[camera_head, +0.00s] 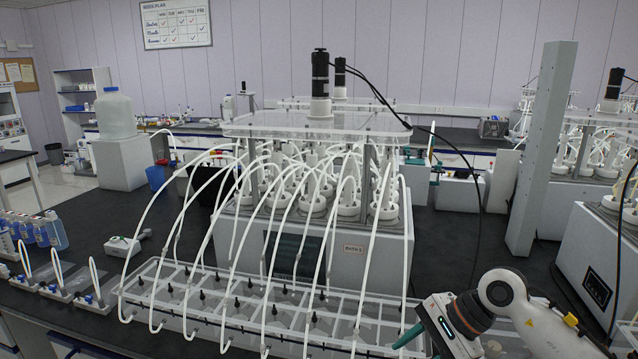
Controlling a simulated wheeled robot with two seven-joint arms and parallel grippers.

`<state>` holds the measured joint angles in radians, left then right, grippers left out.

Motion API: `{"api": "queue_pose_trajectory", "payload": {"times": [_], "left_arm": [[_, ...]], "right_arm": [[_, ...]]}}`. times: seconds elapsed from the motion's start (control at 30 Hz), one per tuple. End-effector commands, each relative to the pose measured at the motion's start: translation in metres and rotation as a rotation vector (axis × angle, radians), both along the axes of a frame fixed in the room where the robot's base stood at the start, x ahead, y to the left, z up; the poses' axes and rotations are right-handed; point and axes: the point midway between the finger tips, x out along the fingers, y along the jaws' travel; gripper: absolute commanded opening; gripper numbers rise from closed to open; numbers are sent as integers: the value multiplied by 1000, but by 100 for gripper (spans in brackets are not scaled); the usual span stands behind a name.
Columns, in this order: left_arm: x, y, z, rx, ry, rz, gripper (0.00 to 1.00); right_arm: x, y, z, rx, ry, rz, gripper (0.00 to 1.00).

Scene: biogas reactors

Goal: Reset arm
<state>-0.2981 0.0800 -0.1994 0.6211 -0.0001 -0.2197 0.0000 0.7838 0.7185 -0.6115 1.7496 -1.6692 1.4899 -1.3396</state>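My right gripper (410,336) is at the bottom right, its arm coming in from the right edge. One teal fingertip shows beside the front right corner of the clear tray of tubes (375,308). The other finger is not clearly visible, so its opening cannot be told, and I see nothing held in it. Whether it touches the tray cannot be told. My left gripper is not in view.
A reactor bath (345,255) with several white-capped bottles stands mid-bench, its white tubes arching to the tray. A grey post (541,150) stands right. Blue bottles (55,231) and a small white device (122,246) are left.

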Motion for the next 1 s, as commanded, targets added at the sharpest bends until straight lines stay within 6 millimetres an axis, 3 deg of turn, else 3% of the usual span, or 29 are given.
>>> {"api": "queue_pose_trajectory", "payload": {"times": [0.1,0.2,0.33,0.43,0.57,0.67,0.77,0.8,0.9,1.0], "left_arm": [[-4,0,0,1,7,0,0],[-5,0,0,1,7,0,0],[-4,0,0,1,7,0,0],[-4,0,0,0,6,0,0],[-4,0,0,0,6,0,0],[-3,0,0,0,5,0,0],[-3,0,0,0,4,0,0],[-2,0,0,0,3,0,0],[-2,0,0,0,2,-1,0],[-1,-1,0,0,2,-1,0]], "right_arm": [[-15,58,10,305,60,-68,42],[-28,100,38,647,175,-182,42],[-34,120,84,1106,410,-386,42],[-28,106,108,1439,635,-576,42],[-14,63,107,1833,970,-870,42],[-10,22,78,2104,1244,-1131,42],[-19,-16,29,2340,1513,-1432,42],[-27,-29,5,-2180,-1454,1407,42],[-63,-50,-56,-1785,-1268,1329,42],[-103,-58,-102,-1499,-1103,1266,42]]}}
